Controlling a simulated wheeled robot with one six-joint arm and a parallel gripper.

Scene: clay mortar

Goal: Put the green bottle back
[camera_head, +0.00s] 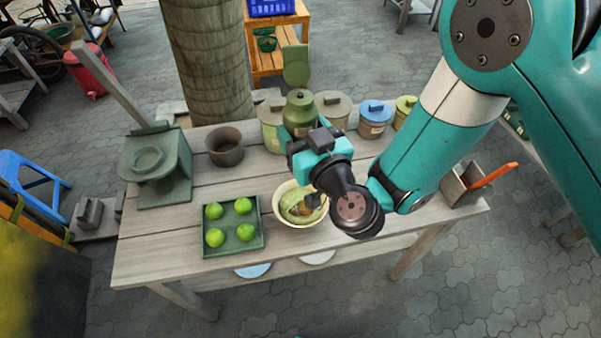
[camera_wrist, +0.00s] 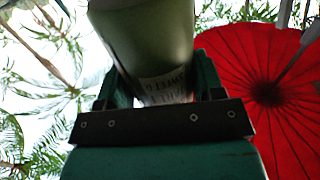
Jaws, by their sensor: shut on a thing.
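My gripper (camera_head: 310,133) is raised over the back half of the table, behind the cream bowl (camera_head: 277,212), and shut on the green bottle (camera_head: 300,115). In the wrist view the green bottle (camera_wrist: 145,40) sits between the two fingers (camera_wrist: 158,90), with part of a white printed label showing and its upper end cut off by the frame. The wrist view looks upward past it. In the head view the bottle overlaps the lidded jars behind, so its base and exact height above the table are hidden.
Lidded jars (camera_head: 375,112) line the back edge. A dark clay mortar (camera_head: 225,153) stands left of them, beside a green stand (camera_head: 160,180). A green tray (camera_head: 233,247) of limes is at front left. A box with an orange-handled tool (camera_head: 465,185) is at right.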

